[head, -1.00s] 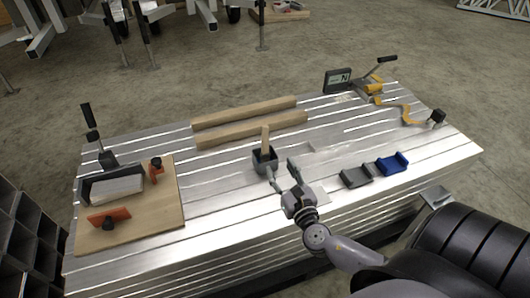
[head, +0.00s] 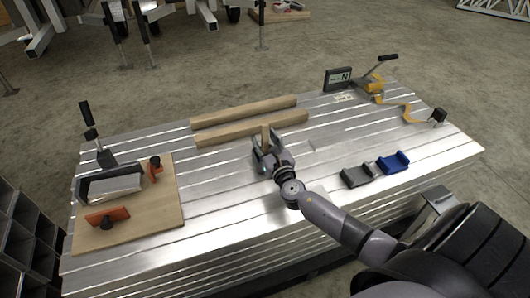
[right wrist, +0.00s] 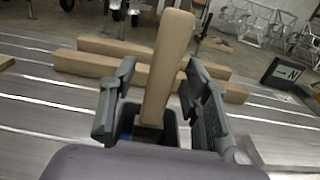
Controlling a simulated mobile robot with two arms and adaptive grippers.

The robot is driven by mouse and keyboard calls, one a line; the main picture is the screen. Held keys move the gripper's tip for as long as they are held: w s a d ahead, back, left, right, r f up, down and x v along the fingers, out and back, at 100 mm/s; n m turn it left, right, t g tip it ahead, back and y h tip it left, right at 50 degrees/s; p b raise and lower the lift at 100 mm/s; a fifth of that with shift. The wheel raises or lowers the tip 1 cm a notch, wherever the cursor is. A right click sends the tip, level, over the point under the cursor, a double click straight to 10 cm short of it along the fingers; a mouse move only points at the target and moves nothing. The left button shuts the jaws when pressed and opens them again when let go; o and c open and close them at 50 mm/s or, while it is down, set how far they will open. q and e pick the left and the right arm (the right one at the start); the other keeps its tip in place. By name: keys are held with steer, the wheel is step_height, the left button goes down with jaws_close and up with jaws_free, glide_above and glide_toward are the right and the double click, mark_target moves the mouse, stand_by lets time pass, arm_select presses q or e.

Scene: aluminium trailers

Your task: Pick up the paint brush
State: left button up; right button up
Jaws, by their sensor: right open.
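The paint brush (right wrist: 168,70) stands upright with its wooden handle up, in a small dark grey cup. In the right wrist view the handle rises between the two fingers of my right gripper (right wrist: 152,103), with a gap on each side. The cup (right wrist: 178,128) is mostly hidden behind the gripper body. In the head view the brush handle (head: 266,134) shows just beyond my right gripper (head: 265,146), which is open around it. My left gripper is not in view.
Two wooden beams (head: 250,112) lie behind the brush on the slotted metal table (head: 225,215). A grey holder (head: 357,174) and a blue holder (head: 393,162) sit to the right. A wooden board (head: 160,212) with orange clamps lies left.

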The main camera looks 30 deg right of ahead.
steer(key=shift+c, duration=0.4)
jaws_close()
